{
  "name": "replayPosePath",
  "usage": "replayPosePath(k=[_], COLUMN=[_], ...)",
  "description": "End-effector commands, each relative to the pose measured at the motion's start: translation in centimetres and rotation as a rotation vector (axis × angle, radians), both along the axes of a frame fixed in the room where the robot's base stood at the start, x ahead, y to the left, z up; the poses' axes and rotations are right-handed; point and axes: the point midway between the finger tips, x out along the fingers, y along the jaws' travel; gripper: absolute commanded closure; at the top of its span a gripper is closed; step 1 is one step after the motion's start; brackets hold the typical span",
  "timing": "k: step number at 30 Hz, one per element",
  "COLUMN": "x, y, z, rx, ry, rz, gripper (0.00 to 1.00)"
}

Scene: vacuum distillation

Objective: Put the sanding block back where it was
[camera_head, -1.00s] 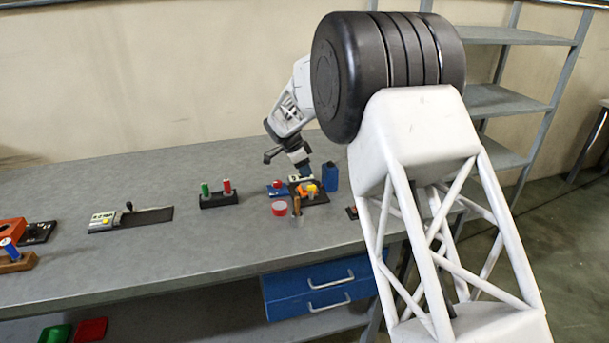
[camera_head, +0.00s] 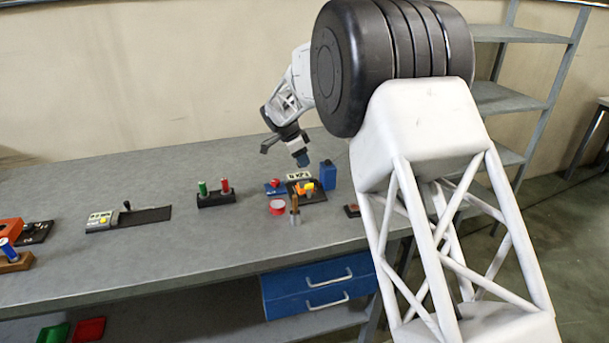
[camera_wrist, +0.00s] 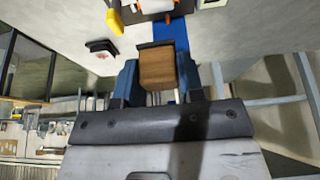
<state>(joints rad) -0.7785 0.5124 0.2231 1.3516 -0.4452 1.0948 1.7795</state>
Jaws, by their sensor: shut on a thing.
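The sanding block (camera_wrist: 158,70), a brown, wood-coloured block with a dark strip along one edge, is between the two blue fingers of my gripper (camera_wrist: 158,84) in the wrist view. My gripper is shut on it. In the head view my gripper (camera_head: 302,161) hangs above the back of the cluster of items on the bench's right part. The block cannot be made out in the head view.
The grey bench (camera_head: 120,255) holds a blue box (camera_head: 328,176), a black device with orange and yellow parts (camera_head: 305,190), a red tin (camera_head: 277,208) and a two-cylinder rack (camera_head: 215,198). A small dark red item (camera_head: 352,210) lies near my arm. Bench between rack and cluster is clear.

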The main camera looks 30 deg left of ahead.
Motion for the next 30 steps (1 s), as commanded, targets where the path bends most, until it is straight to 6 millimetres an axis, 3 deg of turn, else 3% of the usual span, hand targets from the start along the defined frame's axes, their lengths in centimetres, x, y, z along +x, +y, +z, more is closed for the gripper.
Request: replayPosePath(k=[5, 10, 24, 30], x=[-0.2, -1.1, -6.0, -7.3], y=[-0.5, -2.3, -11.5, -13.7], z=[0.0, 0.0, -0.8, -1.1], rx=[0.001, 0.003, 0.002, 0.001], ry=[0.000, 0.001, 0.004, 0.000], rz=[-0.014, -0.062, -0.313, -0.380], gripper=[0.90, 0.90, 0.90, 0.90])
